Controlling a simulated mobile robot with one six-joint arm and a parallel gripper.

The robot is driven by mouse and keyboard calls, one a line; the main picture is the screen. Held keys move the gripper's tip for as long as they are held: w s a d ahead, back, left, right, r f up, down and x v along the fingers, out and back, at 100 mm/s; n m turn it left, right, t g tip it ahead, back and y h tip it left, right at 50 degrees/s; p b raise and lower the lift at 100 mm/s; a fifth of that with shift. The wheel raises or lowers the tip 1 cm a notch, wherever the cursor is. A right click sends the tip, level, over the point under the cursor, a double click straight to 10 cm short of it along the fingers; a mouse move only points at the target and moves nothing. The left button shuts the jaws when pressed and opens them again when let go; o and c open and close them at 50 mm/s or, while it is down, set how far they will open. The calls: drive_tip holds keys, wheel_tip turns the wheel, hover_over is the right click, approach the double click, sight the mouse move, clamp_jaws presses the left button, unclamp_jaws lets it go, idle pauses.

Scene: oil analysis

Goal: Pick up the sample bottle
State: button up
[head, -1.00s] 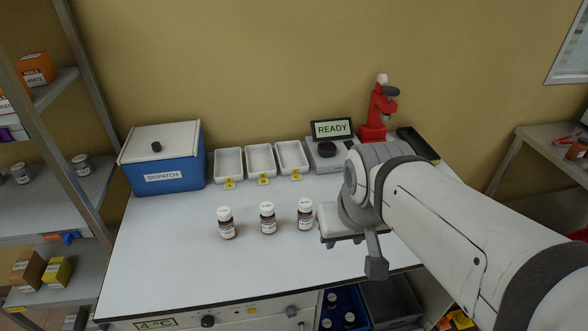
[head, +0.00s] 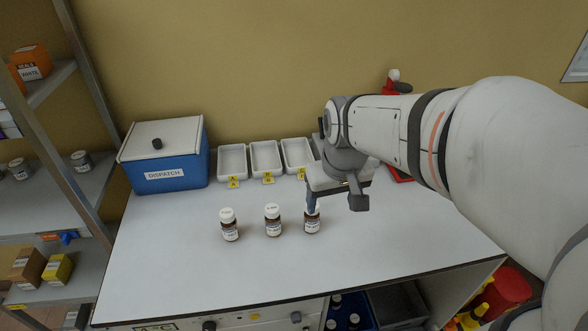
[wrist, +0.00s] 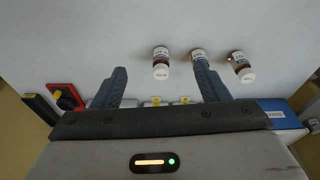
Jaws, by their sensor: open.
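Three brown sample bottles with white caps stand upright in a row on the white bench: a left one (head: 229,226), a middle one (head: 272,221) and a right one (head: 312,224). My gripper (head: 315,203) is above and behind the right bottle in the head view, with one blue finger overlapping its cap. In the wrist view my gripper (wrist: 160,70) is open and empty. The right bottle (wrist: 161,65) appears between the fingertips there; the middle bottle (wrist: 198,54) is partly behind one finger, and the left bottle (wrist: 241,67) is outside.
White trays (head: 232,161) with yellow labels stand at the back. A blue DISPATCH box (head: 165,160) is at back left. My arm hides most of the scale and red device (head: 391,84). The bench front (head: 220,275) is clear.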

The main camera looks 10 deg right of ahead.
drive_tip(key=n+g+b, duration=0.1)
drive_tip(key=g, duration=0.1)
hover_over(317, 208)
wheel_tip(317, 208, down, 11)
drive_tip(key=shift+r, duration=0.15)
drive_tip(key=shift+w+f+n, duration=0.3)
drive_tip(key=shift+f, duration=1.3)
drive_tip(key=shift+w+a+f+p, duration=0.15)
drive_tip(key=shift+f+p, duration=0.1)
drive_tip(key=shift+f, duration=0.65)
drive_tip(key=shift+w+a+f+p, duration=0.15)
drive_tip(key=shift+a+f+p, duration=0.05)
drive_tip(key=shift+f, duration=0.65)
drive_tip(key=shift+w+a+f+p, duration=0.15)
drive_tip(key=shift+f+p, duration=0.1)
drive_tip(key=shift+f, duration=0.65)
drive_tip(key=shift+c, duration=0.5)
drive_tip(key=c, duration=1)
